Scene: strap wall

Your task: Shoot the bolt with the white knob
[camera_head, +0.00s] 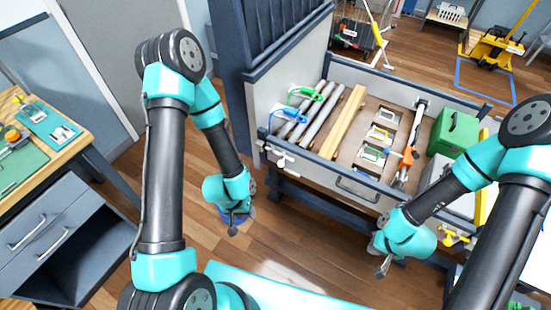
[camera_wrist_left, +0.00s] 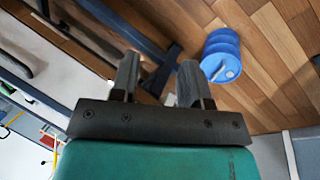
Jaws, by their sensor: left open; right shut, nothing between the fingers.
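A bolt with a white knob (camera_head: 282,160) is on the front left of the grey bench, below its rim, in the head view. The position of its rod is too small to tell. My left gripper (camera_head: 234,229) hangs to the lower left of the knob, open and empty, apart from the bench. Its two fingers also show apart in the left wrist view (camera_wrist_left: 158,82), with nothing between them. My right gripper (camera_head: 381,268) is shut and empty, in front of the bench, well to the right of the white knob.
The bench tray holds pipes (camera_head: 318,117), a wooden beam (camera_head: 344,122) and a green box (camera_head: 454,131). A yellow fitting (camera_head: 453,236) is on the bench's front right. A drawer handle (camera_head: 357,190) sits between. A blue drum (camera_wrist_left: 222,53) stands on the floor. A workbench (camera_head: 58,190) is at left.

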